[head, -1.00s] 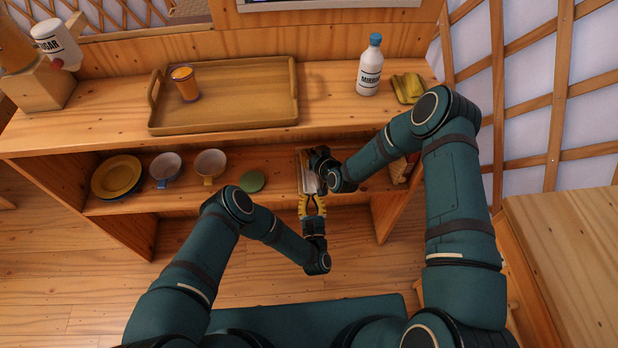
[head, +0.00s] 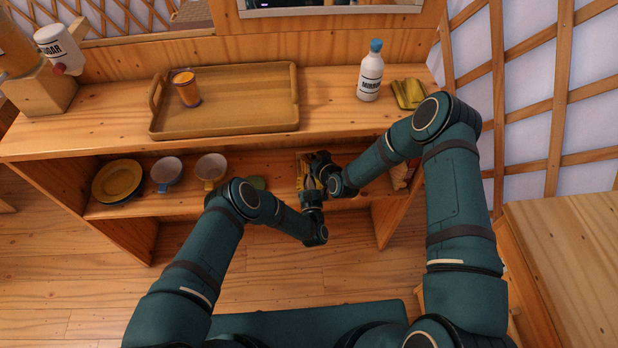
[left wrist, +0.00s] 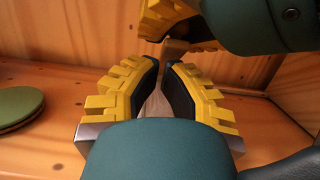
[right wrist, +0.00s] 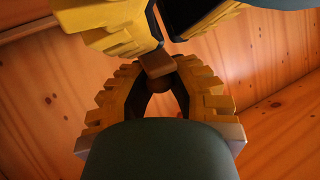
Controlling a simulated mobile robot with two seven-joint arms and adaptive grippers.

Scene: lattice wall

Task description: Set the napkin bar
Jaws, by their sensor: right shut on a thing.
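My right gripper (head: 322,163) reaches into the lower shelf. In the right wrist view its fingers (right wrist: 160,72) are shut on a small brown wooden piece (right wrist: 158,62), apparently part of the napkin bar. Its end also shows in the left wrist view (left wrist: 173,50). My left gripper (head: 309,182) is just in front of the right one. In the left wrist view its fingertips (left wrist: 162,66) are a little apart, close to the wooden piece; I cannot tell whether they touch it. The napkin holder is mostly hidden behind both grippers.
On the lower shelf stand a yellow plate (head: 118,181), two cups (head: 166,171) (head: 211,167) and a green disc (left wrist: 17,106). The shelf boards leave little height.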

